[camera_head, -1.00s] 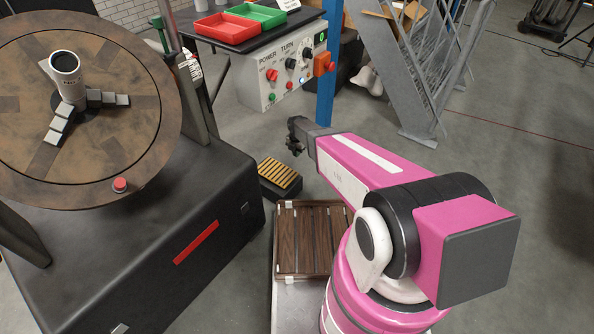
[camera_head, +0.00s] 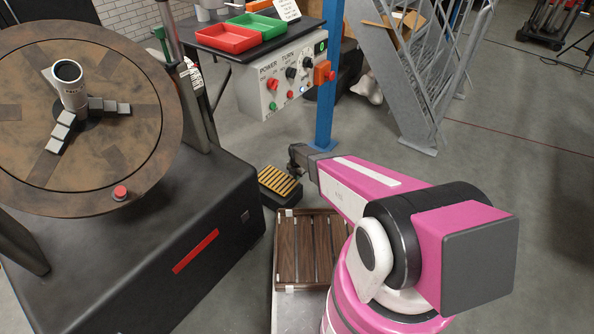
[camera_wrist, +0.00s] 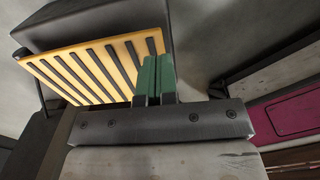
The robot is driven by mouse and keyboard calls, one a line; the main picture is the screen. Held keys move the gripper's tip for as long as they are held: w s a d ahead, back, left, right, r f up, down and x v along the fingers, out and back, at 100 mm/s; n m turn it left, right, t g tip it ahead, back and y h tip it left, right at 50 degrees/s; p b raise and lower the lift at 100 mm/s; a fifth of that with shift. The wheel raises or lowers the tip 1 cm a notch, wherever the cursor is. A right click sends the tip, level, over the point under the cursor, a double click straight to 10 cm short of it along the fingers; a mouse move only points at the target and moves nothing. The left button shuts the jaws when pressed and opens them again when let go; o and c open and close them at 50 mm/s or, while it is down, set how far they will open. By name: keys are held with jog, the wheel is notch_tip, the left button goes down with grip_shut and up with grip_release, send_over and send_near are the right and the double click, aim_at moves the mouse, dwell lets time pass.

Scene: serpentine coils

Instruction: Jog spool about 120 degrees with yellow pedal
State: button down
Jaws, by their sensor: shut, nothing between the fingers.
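The yellow pedal (camera_head: 277,181) has a ribbed top with dark slots on a black base and sits on the floor beside the machine. My gripper (camera_head: 295,158) is just above its far right corner, pointing down, shut and empty. In the wrist view, the green fingertips (camera_wrist: 155,75) overlap the right end of the yellow pedal (camera_wrist: 85,68); I cannot tell whether they touch it. The spool (camera_head: 75,165) is a big brown round disc at the left, with a white cylinder (camera_head: 70,90) and grey stepped jaws at its middle.
A control box (camera_head: 285,85) with knobs and buttons hangs beyond the pedal, beside a blue post (camera_head: 328,75). Red (camera_head: 225,38) and green trays stand above it. The black machine base (camera_head: 150,260) is left of the pedal. A wooden slatted platform (camera_head: 312,250) lies nearer.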

aim_at(297, 183)
jog(key=shift+f, duration=1.55)
jog(key=shift+s+d+f, duration=0.1)
jog(key=shift+d+f, duration=0.05)
jog(key=shift+f, duration=0.95)
dwell(5.3)
